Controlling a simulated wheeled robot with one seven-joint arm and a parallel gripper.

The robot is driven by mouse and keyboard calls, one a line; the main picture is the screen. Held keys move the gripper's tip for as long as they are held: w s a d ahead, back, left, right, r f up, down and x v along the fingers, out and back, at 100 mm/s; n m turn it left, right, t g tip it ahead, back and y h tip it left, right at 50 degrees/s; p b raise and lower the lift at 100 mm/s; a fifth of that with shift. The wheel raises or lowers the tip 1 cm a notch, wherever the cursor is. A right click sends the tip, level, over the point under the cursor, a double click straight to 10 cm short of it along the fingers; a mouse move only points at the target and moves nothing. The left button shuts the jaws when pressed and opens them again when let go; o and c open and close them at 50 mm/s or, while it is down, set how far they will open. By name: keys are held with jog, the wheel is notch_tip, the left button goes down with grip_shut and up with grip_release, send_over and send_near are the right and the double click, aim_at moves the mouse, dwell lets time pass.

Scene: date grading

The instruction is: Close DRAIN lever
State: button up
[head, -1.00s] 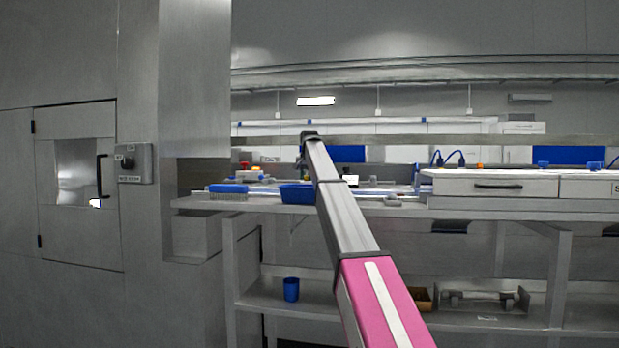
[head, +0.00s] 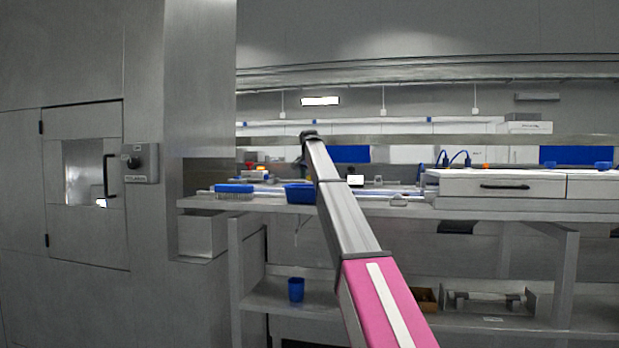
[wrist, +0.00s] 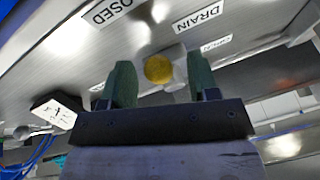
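In the wrist view, a round yellow knob (wrist: 158,69) sits on a grey metal surface next to a white DRAIN label (wrist: 202,15). A second label, partly cut off, reads "OSED" (wrist: 105,10). My gripper (wrist: 160,76) has its two green fingers spread wide, one on each side of the knob in the picture. Clear gaps show between knob and fingers; whether the knob lies at fingertip depth I cannot tell. In the head view, my arm reaches towards the bench and the gripper's fingers and the lever cannot be made out.
A metal bench (head: 400,206) spans the view, with a blue tray (head: 300,194), a blue brush (head: 234,189) and a drawer unit (head: 500,186) on it. A blue cup (head: 296,290) stands on the lower shelf. A wall with a handled door (head: 85,185) is at left.

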jog(key=shift+r, duration=0.1)
jog(key=v, duration=1)
jog(key=shift+s+r, duration=0.2)
jog(key=shift+r, duration=0.05)
jog(key=shift+a, duration=0.1)
